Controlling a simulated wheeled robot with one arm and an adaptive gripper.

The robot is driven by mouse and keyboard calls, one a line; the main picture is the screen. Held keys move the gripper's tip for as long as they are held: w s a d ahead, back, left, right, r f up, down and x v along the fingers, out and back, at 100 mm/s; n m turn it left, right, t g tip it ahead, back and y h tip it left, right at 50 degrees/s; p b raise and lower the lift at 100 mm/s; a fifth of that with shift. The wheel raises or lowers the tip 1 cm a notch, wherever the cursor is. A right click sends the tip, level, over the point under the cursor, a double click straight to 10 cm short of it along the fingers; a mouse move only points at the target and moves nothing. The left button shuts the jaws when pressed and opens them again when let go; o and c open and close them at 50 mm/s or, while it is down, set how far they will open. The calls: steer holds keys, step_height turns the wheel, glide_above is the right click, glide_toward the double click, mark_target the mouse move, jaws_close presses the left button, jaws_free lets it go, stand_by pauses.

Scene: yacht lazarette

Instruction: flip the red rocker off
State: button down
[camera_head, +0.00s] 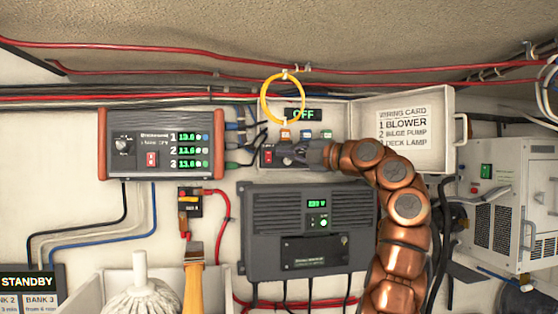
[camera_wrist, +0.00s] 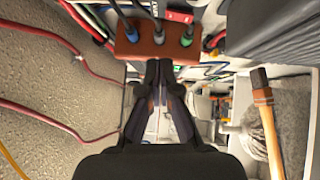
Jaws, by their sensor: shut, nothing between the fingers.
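A small dark switch panel in the head view bears a red rocker (camera_head: 268,156) at its left end. In the wrist view my gripper (camera_wrist: 157,66) is shut and empty. Another red rocker (camera_head: 151,159) is on the front of the power supply (camera_head: 215,145) at left, whose wooden side with coloured plugs (camera_wrist: 155,40) shows ahead of the fingers.
A yellow ring (camera_head: 282,98) hangs above the panel. An open box door with a wiring card (camera_head: 403,122) is behind my arm. A grey charger (camera_head: 263,225) is below. Red cables run above.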

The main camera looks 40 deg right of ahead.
steer(key=v, duration=0.7)
steer(key=shift+s+d+r+b, duration=0.2)
steer(key=shift+r+b, duration=0.25)
steer(key=shift+r, duration=0.2)
